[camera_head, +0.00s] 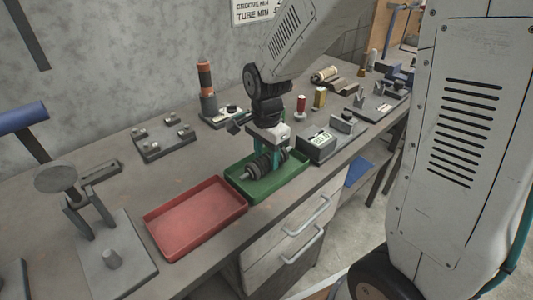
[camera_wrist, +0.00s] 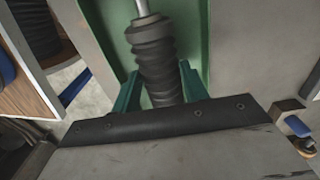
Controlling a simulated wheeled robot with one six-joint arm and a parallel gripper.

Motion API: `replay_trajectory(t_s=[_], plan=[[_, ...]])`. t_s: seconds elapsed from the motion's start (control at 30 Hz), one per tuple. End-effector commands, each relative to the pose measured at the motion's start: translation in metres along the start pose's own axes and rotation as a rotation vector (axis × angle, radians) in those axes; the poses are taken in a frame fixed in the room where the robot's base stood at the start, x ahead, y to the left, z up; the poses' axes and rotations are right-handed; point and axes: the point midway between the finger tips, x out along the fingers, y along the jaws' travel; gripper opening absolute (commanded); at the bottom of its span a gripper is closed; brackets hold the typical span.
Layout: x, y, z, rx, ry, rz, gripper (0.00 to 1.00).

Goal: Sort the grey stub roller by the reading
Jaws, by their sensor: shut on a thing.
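The grey stub roller (camera_head: 256,169) is a dark ribbed cylinder with a thin pale shaft. My gripper (camera_head: 268,158) points down with its teal fingers shut on the roller, at the green tray (camera_head: 291,178). In the wrist view the roller (camera_wrist: 155,58) sits between the two fingers of my gripper (camera_wrist: 160,88), with green tray floor behind it. I cannot tell whether the roller touches the tray floor. The red tray (camera_head: 197,218) is empty. A grey box with a lit green display (camera_head: 317,146) stands right of the green tray; its digits are too small to read.
A stand with a round pan (camera_head: 56,177) is at the left. A grey fixture plate (camera_head: 162,141) and an orange-black cylinder (camera_head: 205,78) stand towards the wall. Red and yellow cylinders (camera_head: 320,97) and other fixtures fill the far right. A wall sign (camera_head: 254,10) is partly hidden.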

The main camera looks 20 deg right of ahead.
Motion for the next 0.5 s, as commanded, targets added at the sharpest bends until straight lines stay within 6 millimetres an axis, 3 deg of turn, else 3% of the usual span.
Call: replay_trajectory(t_s=[0.5], plan=[[0.0063,-0.0002,0.0000,0.000,0.000,-0.001,0.11]])
